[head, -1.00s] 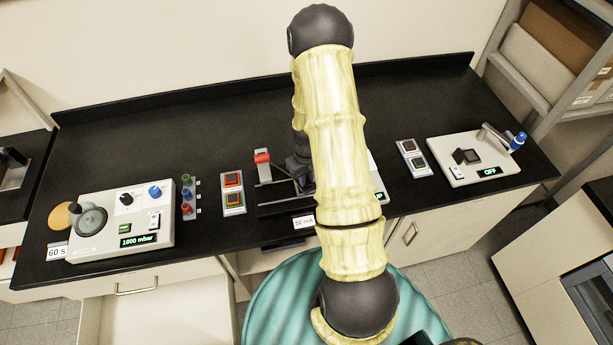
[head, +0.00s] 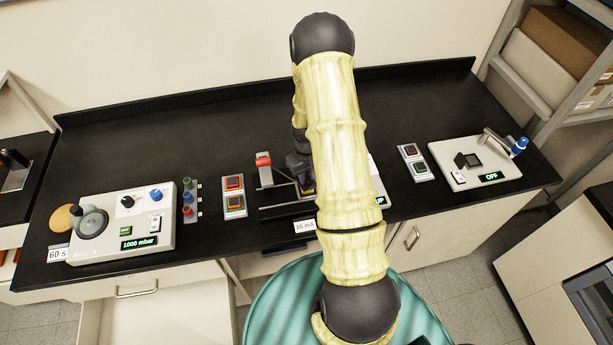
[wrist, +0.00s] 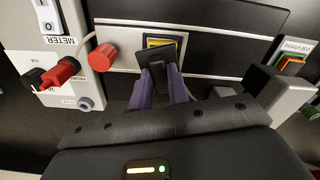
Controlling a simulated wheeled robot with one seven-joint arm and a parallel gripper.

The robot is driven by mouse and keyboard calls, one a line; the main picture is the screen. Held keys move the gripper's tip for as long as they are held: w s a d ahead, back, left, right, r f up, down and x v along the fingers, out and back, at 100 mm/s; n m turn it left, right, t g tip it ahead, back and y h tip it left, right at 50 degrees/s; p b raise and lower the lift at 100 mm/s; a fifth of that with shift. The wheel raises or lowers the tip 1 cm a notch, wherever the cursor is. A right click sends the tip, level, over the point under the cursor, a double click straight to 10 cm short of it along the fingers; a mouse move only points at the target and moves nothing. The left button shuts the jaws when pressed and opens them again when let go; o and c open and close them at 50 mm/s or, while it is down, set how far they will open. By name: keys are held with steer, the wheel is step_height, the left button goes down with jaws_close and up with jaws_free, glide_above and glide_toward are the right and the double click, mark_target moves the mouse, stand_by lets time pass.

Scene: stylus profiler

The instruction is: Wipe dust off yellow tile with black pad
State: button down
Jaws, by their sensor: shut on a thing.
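My gripper (wrist: 166,86), with purple fingers, is shut on a black pad (wrist: 170,49). In the wrist view the pad lies over part of a yellow tile (wrist: 159,42), whose upper and left parts show beyond the pad. I cannot tell whether pad and tile touch. The tile sits in a light-coloured stage on the profiler (head: 268,199). In the head view my arm hides most of the gripper, pad and tile. Dust on the tile is too small to make out.
A red knob (wrist: 102,57) stands just left of the tile, beside the meter box (wrist: 62,88) with red and black plugs. A grey block (wrist: 268,92) is close on the right. In the head view, a vacuum unit (head: 140,245) stands left and another instrument (head: 452,150) right.

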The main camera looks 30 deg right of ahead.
mark_target(307, 180)
steer(key=shift+s+a, duration=0.1)
steer(key=shift+s+a, duration=0.25)
steer(key=shift+s, duration=0.8)
steer(key=shift+w+d, duration=0.1)
steer(key=shift+w, duration=0.1)
steer(key=shift+w, duration=0.45)
steer(key=shift+r+p, duration=1.95)
steer(key=shift+r, duration=1.05)
steer(key=shift+d, duration=0.1)
